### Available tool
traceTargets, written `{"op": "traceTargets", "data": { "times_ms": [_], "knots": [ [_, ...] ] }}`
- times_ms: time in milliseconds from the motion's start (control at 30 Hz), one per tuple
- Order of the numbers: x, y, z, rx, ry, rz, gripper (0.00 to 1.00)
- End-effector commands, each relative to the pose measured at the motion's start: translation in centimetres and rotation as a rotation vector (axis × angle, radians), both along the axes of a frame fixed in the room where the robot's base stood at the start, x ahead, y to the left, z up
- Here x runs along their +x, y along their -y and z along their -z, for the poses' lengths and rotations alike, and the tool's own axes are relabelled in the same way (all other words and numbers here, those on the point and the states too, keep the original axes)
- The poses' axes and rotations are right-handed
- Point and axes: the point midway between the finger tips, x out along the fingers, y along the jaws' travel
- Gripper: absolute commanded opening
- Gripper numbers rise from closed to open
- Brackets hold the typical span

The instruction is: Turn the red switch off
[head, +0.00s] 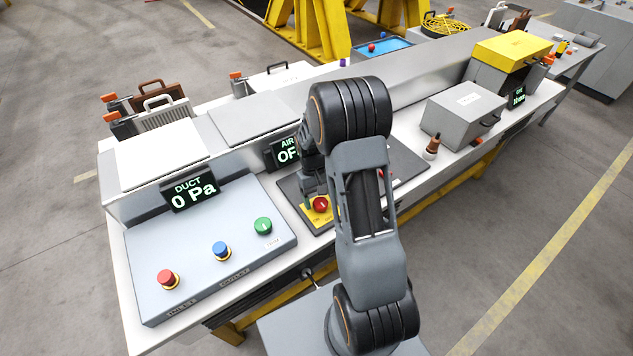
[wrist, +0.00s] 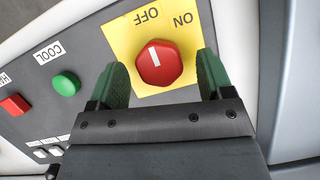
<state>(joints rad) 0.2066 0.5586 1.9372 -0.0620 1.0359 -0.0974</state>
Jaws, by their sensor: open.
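The red switch (wrist: 158,63) is a round knob on a yellow plate (wrist: 119,40) marked OFF and ON. Its white mark points up in the wrist view, toward the OFF side of the labels. In the head view the red switch (head: 321,204) shows just beside my gripper (head: 312,192). The green fingers of my gripper (wrist: 163,72) are open, one on each side of the knob.
In the wrist view a green COOL button (wrist: 66,86) and a red button (wrist: 15,104) lie left of the plate. In the head view a grey DUCT panel (head: 195,260) with red, blue and green knobs stands left. A grey box (head: 463,114) stands right on the bench.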

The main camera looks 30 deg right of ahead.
Motion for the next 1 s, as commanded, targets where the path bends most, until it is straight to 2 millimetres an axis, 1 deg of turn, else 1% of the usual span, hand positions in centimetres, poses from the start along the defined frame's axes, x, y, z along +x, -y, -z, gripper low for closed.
{"op": "traceTargets", "data": {
  "times_ms": [167, 400, 600, 800, 1000],
  "knots": [
    [1.3, 0.1, -2.8, -0.001, 0.007, -0.001, 0.74],
    [3.1, 0.1, -7.4, 0.0, 0.006, -0.001, 0.74],
    [4.3, 0.2, -10.3, 0.0, 0.004, -0.001, 0.74],
    [4.9, 0.2, -11.8, 0.001, 0.003, -0.002, 0.74],
    [5.0, 0.2, -12.1, 0.001, 0.001, -0.002, 0.74]
  ]
}}
